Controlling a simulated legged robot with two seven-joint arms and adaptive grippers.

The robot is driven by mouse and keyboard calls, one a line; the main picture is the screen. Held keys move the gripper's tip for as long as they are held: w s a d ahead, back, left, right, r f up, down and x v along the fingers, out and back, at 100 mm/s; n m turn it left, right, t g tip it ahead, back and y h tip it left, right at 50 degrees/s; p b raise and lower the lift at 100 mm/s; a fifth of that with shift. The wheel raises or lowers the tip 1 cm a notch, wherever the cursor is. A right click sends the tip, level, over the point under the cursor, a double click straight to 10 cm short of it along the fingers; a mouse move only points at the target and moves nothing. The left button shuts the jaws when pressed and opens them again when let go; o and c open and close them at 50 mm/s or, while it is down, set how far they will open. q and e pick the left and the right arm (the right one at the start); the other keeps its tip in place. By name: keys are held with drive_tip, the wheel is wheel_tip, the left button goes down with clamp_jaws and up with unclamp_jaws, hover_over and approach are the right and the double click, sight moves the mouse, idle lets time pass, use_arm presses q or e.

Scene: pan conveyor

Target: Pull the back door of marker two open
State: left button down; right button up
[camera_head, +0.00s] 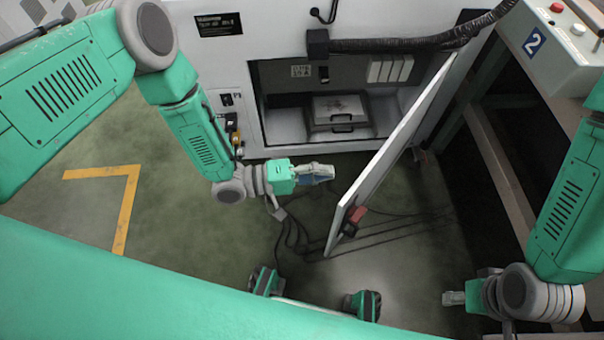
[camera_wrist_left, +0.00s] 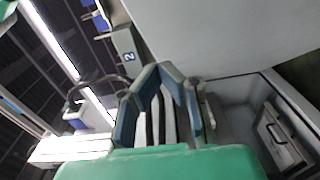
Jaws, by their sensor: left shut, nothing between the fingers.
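The back door (camera_head: 392,150) of the white machine (camera_head: 222,62) stands swung out, well away from the opening. It has a red and black handle (camera_head: 353,216) near its lower free edge. A grey panel (camera_wrist_left: 230,35), likely this door, fills the upper right of the left wrist view. My left gripper (camera_head: 320,172) is shut and empty, in front of the opening and just left of the door's inner face; any contact cannot be told. Its fingers (camera_wrist_left: 158,105) also show in the left wrist view. My right gripper (camera_head: 453,298) is low at the right, apart from the door; its jaws are too small to read.
Inside the opening is a grey box with a handled lid (camera_head: 337,112). A black hose (camera_head: 400,45) crosses above the opening. A conveyor frame with a panel marked 2 (camera_head: 535,42) stands at the right. Cables (camera_head: 295,228) lie on the floor below the door.

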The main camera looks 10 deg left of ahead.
use_arm(q)
drive_tip(key=shift+s+d, duration=0.25)
drive_tip(key=shift+d, duration=0.45)
drive_tip(key=shift+s+d, duration=0.25)
drive_tip(key=shift+d, duration=0.4)
drive_tip(key=shift+s+d, duration=0.25)
drive_tip(key=shift+d, duration=0.45)
